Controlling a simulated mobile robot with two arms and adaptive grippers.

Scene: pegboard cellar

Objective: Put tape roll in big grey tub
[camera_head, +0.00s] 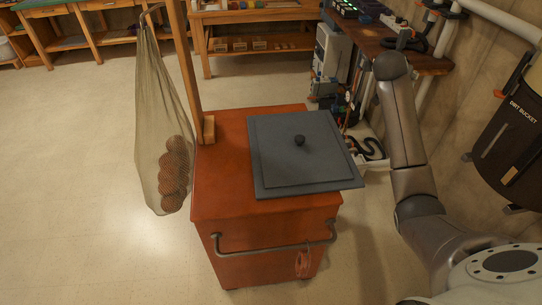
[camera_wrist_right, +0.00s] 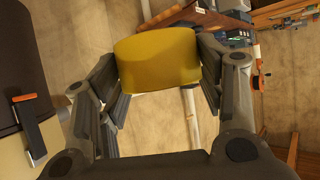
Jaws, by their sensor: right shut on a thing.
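A yellow, short cylinder-like thing, which looks like the tape roll (camera_wrist_right: 158,58), sits between the fingers of my right gripper (camera_wrist_right: 161,80) in the right wrist view. The gripper is shut on it and holds it up, clear of any surface. In the head view my right arm shows at the right, but its gripper and the roll cannot be made out. A dark grey square lid (camera_head: 286,160) with a black knob lies on top of an orange cart. No open grey tub shows; I cannot tell whether one is under the lid. My left gripper is out of view.
The orange cart (camera_head: 222,150) has a front handle bar. A net bag of round brown things (camera_head: 165,150) hangs from a wooden post at its left. A dark bucket (camera_head: 510,130) is at the right wall. Benches stand at the back; floor at left is clear.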

